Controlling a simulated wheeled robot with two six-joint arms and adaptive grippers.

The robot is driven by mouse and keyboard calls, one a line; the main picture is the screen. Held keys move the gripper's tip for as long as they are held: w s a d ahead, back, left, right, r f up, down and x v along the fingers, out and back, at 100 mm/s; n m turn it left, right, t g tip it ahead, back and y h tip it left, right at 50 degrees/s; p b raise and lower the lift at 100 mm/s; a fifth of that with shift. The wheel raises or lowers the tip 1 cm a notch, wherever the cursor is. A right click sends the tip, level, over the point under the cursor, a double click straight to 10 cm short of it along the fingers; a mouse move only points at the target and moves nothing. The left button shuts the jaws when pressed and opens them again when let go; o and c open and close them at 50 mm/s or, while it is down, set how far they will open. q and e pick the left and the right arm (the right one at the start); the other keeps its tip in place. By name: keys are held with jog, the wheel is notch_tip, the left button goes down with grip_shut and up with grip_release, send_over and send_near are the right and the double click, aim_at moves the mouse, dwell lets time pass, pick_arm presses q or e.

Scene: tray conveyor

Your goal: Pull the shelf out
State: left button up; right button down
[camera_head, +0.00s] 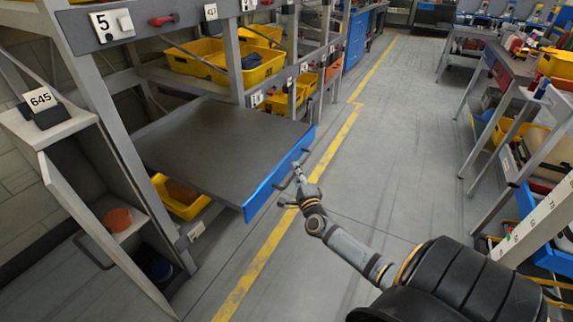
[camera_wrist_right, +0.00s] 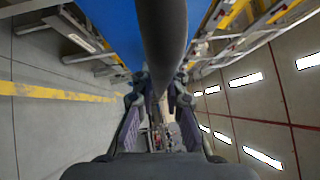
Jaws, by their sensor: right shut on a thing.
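The shelf (camera_head: 215,146) is a dark grey flat board with a blue front edge. In the head view it sticks out of the rack at left centre, with its top bare. My right gripper (camera_head: 297,188) is at the blue front edge, shut on the shelf's handle. In the right wrist view the handle shows as a dark bar (camera_wrist_right: 163,40) running down between the fingers of the right gripper (camera_wrist_right: 157,100), with the blue front behind it. The finger contact is partly hidden in the head view. My left gripper is not in view.
Yellow bins (camera_head: 226,62) stand on the rack behind the shelf, and another yellow bin (camera_head: 181,200) is below it. A grey cabinet (camera_head: 85,205) with an open door stands at left. A workbench (camera_head: 500,62) is at right. The aisle floor (camera_head: 405,130) between is clear.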

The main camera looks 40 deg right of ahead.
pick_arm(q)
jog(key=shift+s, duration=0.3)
pick_arm(e)
jog(key=shift+s+d+f, duration=0.1)
jog(key=shift+s+d, duration=0.05)
jog(key=shift+s, duration=0.3)
jog(key=c, duration=1.4)
grip_release()
jog(key=shift+o, duration=0.2)
jog(key=v, duration=1.2)
